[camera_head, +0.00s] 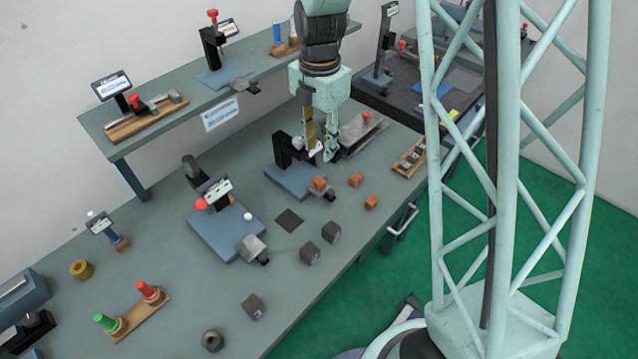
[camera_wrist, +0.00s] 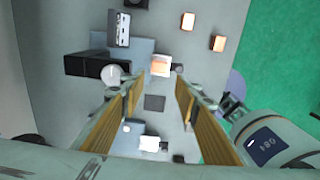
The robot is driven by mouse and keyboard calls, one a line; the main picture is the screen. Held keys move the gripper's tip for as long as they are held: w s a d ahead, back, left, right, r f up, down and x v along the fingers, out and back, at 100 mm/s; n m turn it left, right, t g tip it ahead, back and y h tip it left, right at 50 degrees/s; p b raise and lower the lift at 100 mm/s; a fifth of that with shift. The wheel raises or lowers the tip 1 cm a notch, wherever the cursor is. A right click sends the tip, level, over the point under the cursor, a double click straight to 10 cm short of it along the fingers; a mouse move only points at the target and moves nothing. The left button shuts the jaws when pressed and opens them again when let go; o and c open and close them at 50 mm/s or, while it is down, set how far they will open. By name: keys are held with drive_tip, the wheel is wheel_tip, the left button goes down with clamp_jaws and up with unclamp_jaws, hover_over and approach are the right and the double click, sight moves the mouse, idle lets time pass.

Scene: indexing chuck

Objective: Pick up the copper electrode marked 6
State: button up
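Three small orange copper blocks are in view, and I cannot read a number on any of them. One copper block (camera_head: 318,184) sits at a grey holder on a blue fixture base (camera_head: 290,181). The second block (camera_head: 355,179) and third block (camera_head: 371,201) lie on the bench to its right. My gripper (camera_head: 321,153) points down above the fixture. In the wrist view my gripper (camera_wrist: 158,82) is open and empty, with the fixture's block (camera_wrist: 161,66) just beyond and between the fingertips. The other two blocks (camera_wrist: 188,21) (camera_wrist: 218,43) are farther up and right.
A black post (camera_head: 283,150) stands on the fixture beside my gripper. A second blue fixture (camera_head: 222,232) with a red knob is left. Dark cubes (camera_head: 331,231) and a black square (camera_head: 289,220) lie in front. A raised shelf (camera_head: 190,95) runs along the back.

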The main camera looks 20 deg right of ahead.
drive_tip(key=shift+f, duration=0.15)
hover_over(319, 180)
drive_tip(key=shift+s+f, duration=0.1)
drive_tip(key=shift+f, duration=4.05)
drive_tip(key=shift+f, duration=0.1)
drive_tip(key=shift+f, duration=2.5)
drive_tip(key=c, duration=0.8)
drive_tip(key=shift+r, duration=0.15)
drive_tip(key=shift+c, duration=0.2)
drive_tip(key=shift+r, duration=1.7)
drive_tip(key=s, duration=0.5)
drive_tip(key=s+a+r+b, duration=0.1)
drive_tip(key=s, duration=0.4)
drive_tip(key=s+b, duration=0.1)
drive_tip(key=s, duration=0.5)
drive_tip(key=shift+a+r, duration=0.15)
drive_tip(key=shift+a, duration=0.2)
